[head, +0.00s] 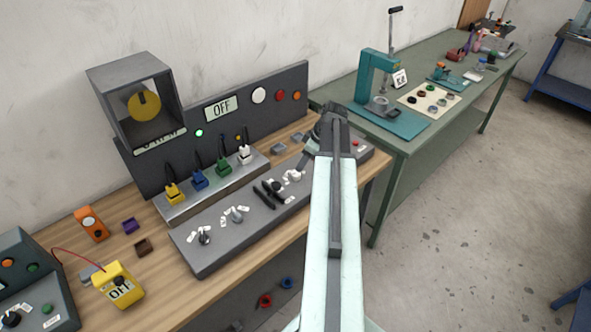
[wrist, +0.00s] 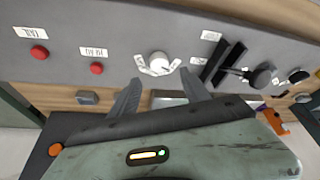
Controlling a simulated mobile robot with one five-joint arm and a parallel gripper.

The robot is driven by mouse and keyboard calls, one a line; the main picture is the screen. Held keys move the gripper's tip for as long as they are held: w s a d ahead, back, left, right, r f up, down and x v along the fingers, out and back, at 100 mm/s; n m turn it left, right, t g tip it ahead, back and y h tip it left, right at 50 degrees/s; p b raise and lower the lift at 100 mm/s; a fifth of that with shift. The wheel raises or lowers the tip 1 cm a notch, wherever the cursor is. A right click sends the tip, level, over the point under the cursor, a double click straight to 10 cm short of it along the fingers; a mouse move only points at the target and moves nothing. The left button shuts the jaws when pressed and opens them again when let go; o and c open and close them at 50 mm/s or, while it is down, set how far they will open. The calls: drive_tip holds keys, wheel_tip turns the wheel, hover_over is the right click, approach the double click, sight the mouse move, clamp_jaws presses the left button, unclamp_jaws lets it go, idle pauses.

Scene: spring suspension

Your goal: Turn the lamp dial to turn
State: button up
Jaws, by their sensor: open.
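A white dial (head: 294,175) with small label cards around it sits on the sloped grey control panel (head: 215,255). It also shows in the wrist view (wrist: 158,62), its cards too small to read surely. My gripper (wrist: 163,80) is open, with its two dark fingers apart and nothing between them. In the wrist view the fingertips lie just below the white dial, one to each side; I cannot tell any contact. In the head view my gripper (head: 303,163) is close to this dial and partly hidden by my arm.
Two black upright bars (wrist: 226,62) and a black knob (wrist: 263,74) stand right of the white dial in the wrist view. Red buttons (wrist: 39,52) lie left. Behind are coloured plugs (head: 223,167), an OFF display (head: 221,108) and a boxed yellow disc (head: 145,103).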

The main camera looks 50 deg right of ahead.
sight(297, 174)
drive_tip(key=b+x, duration=0.7)
drive_tip(key=x, duration=0.1)
drive_tip(key=shift+s+d, duration=0.1)
drive_tip(key=shift+r, duration=0.15)
clamp_jaws()
drive_tip(key=shift+s+d, duration=0.1)
